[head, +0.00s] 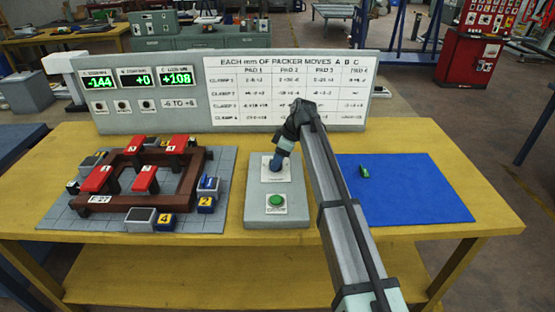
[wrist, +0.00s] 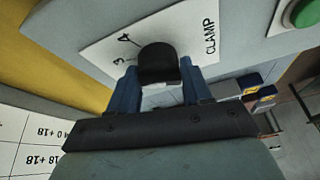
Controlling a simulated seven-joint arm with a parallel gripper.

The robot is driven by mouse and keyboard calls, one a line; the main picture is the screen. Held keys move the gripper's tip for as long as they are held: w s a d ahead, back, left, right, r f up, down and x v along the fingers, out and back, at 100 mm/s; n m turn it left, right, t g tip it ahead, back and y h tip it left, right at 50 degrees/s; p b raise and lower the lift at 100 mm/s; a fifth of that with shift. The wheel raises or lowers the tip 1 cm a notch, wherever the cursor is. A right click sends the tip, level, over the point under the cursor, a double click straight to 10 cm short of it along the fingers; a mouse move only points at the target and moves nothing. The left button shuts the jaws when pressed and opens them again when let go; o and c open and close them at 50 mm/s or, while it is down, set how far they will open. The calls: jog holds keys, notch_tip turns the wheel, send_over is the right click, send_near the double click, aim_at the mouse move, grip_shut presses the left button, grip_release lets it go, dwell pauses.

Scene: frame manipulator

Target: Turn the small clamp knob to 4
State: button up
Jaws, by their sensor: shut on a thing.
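The small clamp knob (wrist: 158,62) is a dark, rounded knob on a white plate (wrist: 107,43) marked CLAMP. The numerals 3 and 4 show on the plate at the upper left of the knob; other numerals are hidden. My gripper (wrist: 160,82) has its two blue fingers on either side of the knob and is shut on it. Which numeral the knob points at I cannot tell. In the head view my gripper (head: 280,156) comes down onto the plate (head: 268,176) on the grey control box and mostly hides the knob.
A green button (head: 275,201) sits in front of the knob on the same box (head: 254,220). A brown frame with red clamps (head: 145,178) stands at left. A blue mat (head: 420,190) with a small green piece (head: 364,171) lies at right. A chart panel (head: 230,112) stands behind.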

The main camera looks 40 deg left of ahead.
jog(key=shift+c, duration=1.2)
jog(key=m, duration=0.2)
jog(key=m+t, duration=0.1)
jog(key=m, duration=0.1)
jog(key=shift+s+d+t+y, duration=0.1)
jog(key=shift+t+y, duration=0.2)
jog(key=shift+y, duration=0.1)
jog(key=shift+m+t, duration=0.9)
jog(key=shift+m, duration=1.6)
jog(key=o, duration=1)
jog(key=shift+s, duration=0.1)
jog(key=shift+r, duration=0.1)
